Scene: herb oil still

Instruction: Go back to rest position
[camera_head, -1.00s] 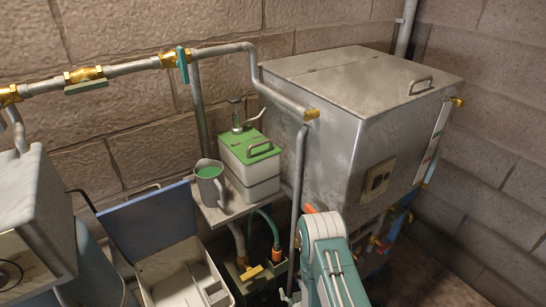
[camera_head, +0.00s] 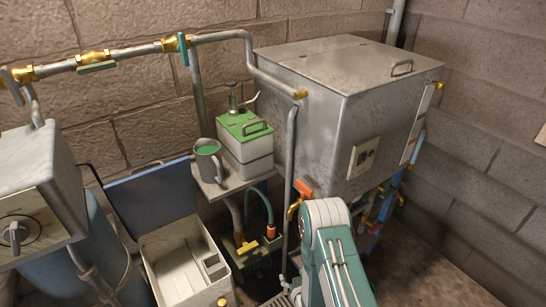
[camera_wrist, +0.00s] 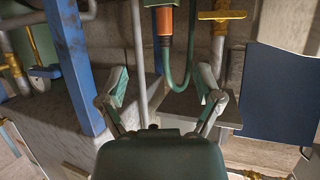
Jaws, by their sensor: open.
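My gripper (camera_wrist: 161,86) shows in the wrist view with its two green-padded fingers spread wide and nothing between them. A grey pipe and a green hose with an orange fitting (camera_wrist: 165,22) show beyond the fingers; I cannot tell how near they are. In the head view my teal and white arm is at the bottom, in front of the large metal cabinet; the gripper itself is hidden there.
A grey jug with green contents (camera_head: 208,163) and a green-topped pump container (camera_head: 245,150) stand on a small shelf. The metal cabinet (camera_head: 325,115) is at the right. An open box with a blue lid (camera_head: 150,198) is at lower left. Brass-valved pipes (camera_head: 135,53) run along the wall.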

